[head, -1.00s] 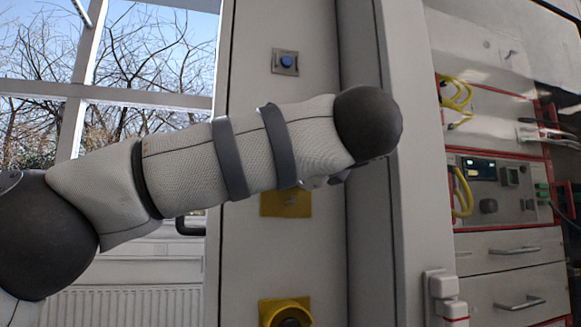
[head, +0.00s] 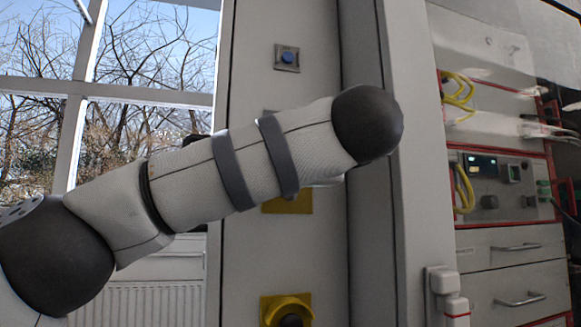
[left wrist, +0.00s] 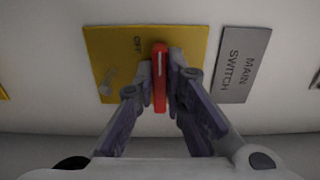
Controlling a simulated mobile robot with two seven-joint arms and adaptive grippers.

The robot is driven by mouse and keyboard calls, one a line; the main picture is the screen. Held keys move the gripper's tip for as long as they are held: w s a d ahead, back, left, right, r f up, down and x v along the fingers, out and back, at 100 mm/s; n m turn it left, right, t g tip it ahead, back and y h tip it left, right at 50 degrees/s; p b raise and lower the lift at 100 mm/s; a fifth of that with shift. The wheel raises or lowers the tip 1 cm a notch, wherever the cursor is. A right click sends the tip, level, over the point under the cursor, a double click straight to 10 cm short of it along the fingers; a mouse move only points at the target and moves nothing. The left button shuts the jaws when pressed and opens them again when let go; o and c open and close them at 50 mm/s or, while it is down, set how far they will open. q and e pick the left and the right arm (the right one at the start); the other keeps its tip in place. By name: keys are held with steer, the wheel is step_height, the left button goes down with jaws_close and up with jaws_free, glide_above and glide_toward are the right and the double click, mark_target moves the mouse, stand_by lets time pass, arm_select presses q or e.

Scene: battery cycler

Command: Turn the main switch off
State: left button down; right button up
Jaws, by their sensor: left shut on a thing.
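The main switch has a red handle (left wrist: 159,96) on a yellow plate (left wrist: 104,48), beside a grey label reading MAIN SWITCH (left wrist: 243,66). My left gripper (left wrist: 161,72) is shut on the red handle, one finger on each side. The handle stands upright in the left wrist view, with a white line along it. OFF is printed on the plate just left of the handle's upper part. In the head view my left arm crosses the cabinet column and hides the gripper and handle. A yellow plate (head: 290,204) shows partly below the arm. My right gripper is not in view.
On the column (head: 240,270), a blue button (head: 288,57) sits above my arm and a yellow housing with a dark knob (head: 286,309) sits below. A window is at the left. Drawers (head: 500,246) and instruments with yellow cables are at the right.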

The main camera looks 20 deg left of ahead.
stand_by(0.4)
arm_select(q)
steer(key=c, duration=1.7)
jaws_free()
steer(key=shift+o, duration=0.2)
steer(key=v, duration=1.2)
steer(key=shift+f, duration=0.1)
